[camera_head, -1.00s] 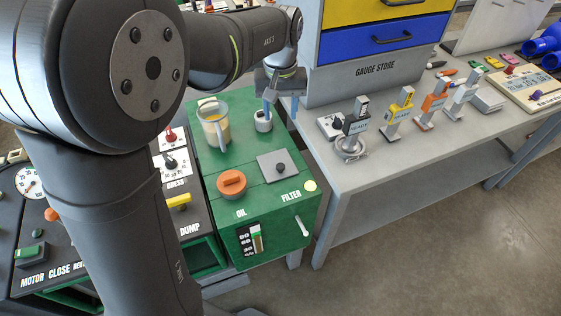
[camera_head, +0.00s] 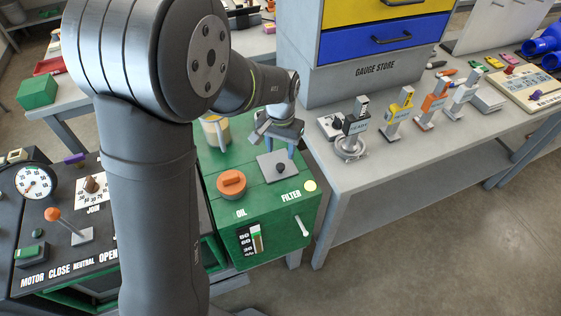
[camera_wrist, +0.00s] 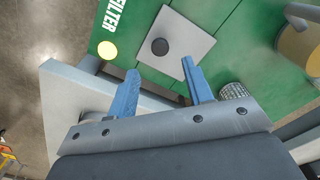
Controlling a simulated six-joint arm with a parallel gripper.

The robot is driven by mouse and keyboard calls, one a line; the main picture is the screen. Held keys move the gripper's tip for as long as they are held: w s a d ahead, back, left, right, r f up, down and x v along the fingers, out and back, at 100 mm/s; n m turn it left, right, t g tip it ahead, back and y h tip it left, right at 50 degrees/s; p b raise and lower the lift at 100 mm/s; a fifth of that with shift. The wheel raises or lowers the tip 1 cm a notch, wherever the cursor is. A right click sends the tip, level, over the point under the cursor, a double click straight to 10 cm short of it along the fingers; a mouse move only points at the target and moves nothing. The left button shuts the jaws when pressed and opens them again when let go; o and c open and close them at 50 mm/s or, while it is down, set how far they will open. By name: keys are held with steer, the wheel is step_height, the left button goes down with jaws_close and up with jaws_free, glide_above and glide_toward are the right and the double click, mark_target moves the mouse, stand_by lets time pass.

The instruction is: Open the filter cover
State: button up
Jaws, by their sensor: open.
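The filter cover (camera_head: 268,172) is a flat grey square plate with a dark round knob (camera_head: 280,168), lying on the green cabinet top beside the word FILTER. In the wrist view the cover (camera_wrist: 190,38) and its knob (camera_wrist: 159,46) show beyond the fingertips. My gripper (camera_head: 273,150) hangs over the back part of the cover, its blue fingers apart and empty. In the wrist view my gripper (camera_wrist: 160,72) has the knob ahead of the gap between its fingers. I see no contact with the knob. The cover lies flat.
An orange oil cap (camera_head: 231,183) stands left of the cover. A jug (camera_head: 212,130) stands behind, partly hidden by my arm. A yellow round button (camera_head: 310,186) is at the right front corner. The grey bench (camera_head: 350,195) with gauges stands to the right.

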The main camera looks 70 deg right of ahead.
mark_target(280, 165)
step_height(280, 165, down, 7)
steer(key=shift+r, duration=0.1)
stand_by(0.3)
jaws_close()
